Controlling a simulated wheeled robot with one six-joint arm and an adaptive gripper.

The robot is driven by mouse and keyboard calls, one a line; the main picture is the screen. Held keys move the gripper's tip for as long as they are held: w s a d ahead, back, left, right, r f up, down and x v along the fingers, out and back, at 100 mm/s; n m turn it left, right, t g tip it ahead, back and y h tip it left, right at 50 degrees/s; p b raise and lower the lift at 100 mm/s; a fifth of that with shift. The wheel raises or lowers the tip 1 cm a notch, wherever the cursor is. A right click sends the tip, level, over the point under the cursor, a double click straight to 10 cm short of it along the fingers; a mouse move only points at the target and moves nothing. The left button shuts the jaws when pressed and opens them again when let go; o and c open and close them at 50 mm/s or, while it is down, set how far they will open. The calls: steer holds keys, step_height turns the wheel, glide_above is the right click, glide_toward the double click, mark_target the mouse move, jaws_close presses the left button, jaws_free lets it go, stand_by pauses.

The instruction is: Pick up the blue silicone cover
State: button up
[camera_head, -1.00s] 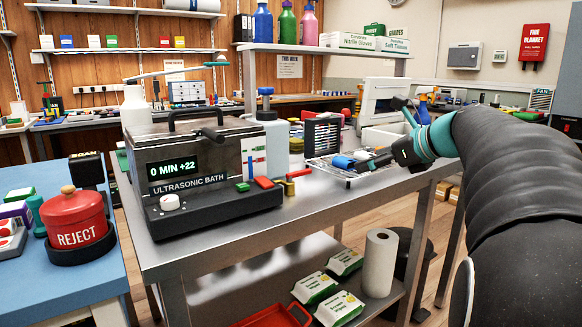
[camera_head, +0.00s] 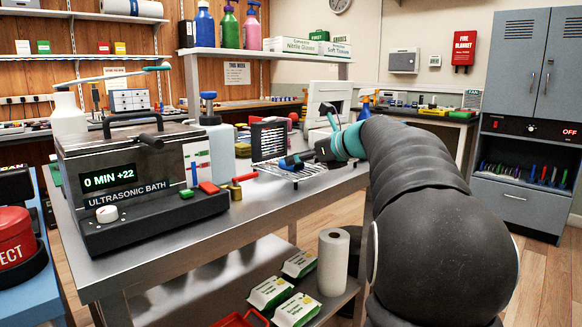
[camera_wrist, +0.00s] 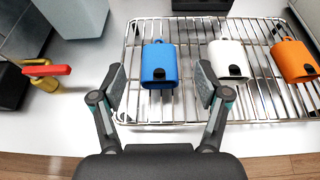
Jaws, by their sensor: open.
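My gripper (camera_wrist: 160,88) is open and empty. Its two fingers are spread at the near edge of the rack, with the blue cover ahead and between their lines. I cannot tell how high the fingers are above the rack. In the head view my gripper (camera_head: 325,149) is over the rack and hides part of it.
A white cover (camera_wrist: 228,60) and an orange cover (camera_wrist: 294,61) lie to the right on the same rack. A red-handled brass valve (camera_wrist: 47,75) stands left on the steel bench. The ultrasonic bath (camera_head: 130,175) is further left. Bare bench lies before the rack.

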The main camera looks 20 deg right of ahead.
steer(key=x, duration=0.4)
steer(key=shift+w+a+f, duration=0.15)
steer(key=shift+w+a, duration=0.05)
steer(key=shift+c, duration=0.2)
steer(key=c, duration=1.1)
steer(key=shift+o, duration=0.2)
